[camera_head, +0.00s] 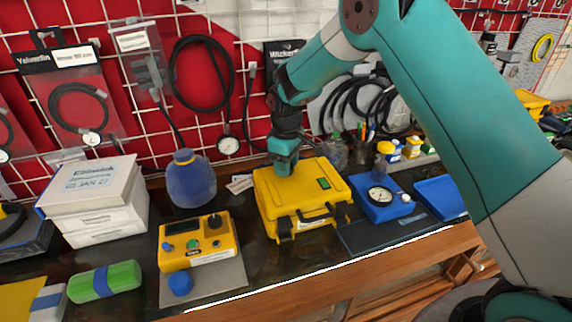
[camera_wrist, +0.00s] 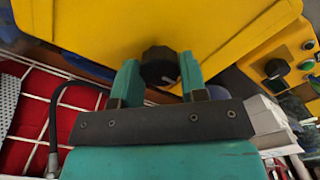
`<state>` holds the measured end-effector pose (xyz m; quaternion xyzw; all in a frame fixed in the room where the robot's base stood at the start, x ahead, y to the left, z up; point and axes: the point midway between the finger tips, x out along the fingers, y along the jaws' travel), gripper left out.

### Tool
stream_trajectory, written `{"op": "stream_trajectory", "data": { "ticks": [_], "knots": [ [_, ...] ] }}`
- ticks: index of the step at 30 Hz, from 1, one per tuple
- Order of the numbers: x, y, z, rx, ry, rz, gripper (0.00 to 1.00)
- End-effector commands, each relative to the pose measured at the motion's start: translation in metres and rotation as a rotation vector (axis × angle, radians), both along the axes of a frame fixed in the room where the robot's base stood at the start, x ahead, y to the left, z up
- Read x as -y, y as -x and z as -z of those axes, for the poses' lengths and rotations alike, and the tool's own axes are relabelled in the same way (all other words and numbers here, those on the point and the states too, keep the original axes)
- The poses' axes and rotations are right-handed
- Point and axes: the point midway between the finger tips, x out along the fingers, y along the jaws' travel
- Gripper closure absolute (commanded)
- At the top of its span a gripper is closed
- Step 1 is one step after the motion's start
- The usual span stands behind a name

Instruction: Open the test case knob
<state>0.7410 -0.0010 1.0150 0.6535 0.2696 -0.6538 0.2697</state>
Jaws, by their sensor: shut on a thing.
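The yellow test case (camera_head: 268,213) stands closed on the dark bench in the head view, with a black handle on its front and a green label on its lid. My gripper (camera_head: 284,168) reaches down to the back left of the case. In the wrist view, the case's yellow surface (camera_wrist: 110,22) fills the top. The black knob (camera_wrist: 160,66) sits on it between the two teal fingers of my gripper (camera_wrist: 160,74), which is shut on it. A pale mark shows on the knob's right side. In the head view the knob is hidden behind my gripper.
A yellow instrument box (camera_head: 203,244) stands left of the case, with a blue round bottle (camera_head: 189,180) behind it. A blue gauge box (camera_head: 384,204) is close on the right. A red wall with a white grid and hanging cables (camera_head: 203,72) rises behind.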

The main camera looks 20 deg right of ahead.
Motion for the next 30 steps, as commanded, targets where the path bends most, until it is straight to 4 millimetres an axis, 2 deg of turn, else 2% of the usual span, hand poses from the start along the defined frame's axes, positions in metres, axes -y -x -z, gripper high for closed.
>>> {"op": "stream_trajectory", "data": {
  "ticks": [15,16,18,19,30],
  "knots": [
    [0.0001,-0.0007,-0.0013,0.003,0.000,-0.019,0.84],
    [0.0001,-0.0008,-0.0013,0.003,0.000,-0.019,0.56],
    [0.0001,-0.0007,-0.0012,0.003,0.000,-0.019,0.40],
    [0.0001,-0.0007,-0.0011,0.003,0.000,-0.019,0.35],
    [-0.0002,-0.0009,-0.0066,0.004,-0.001,-0.018,0.35]
  ]
}}
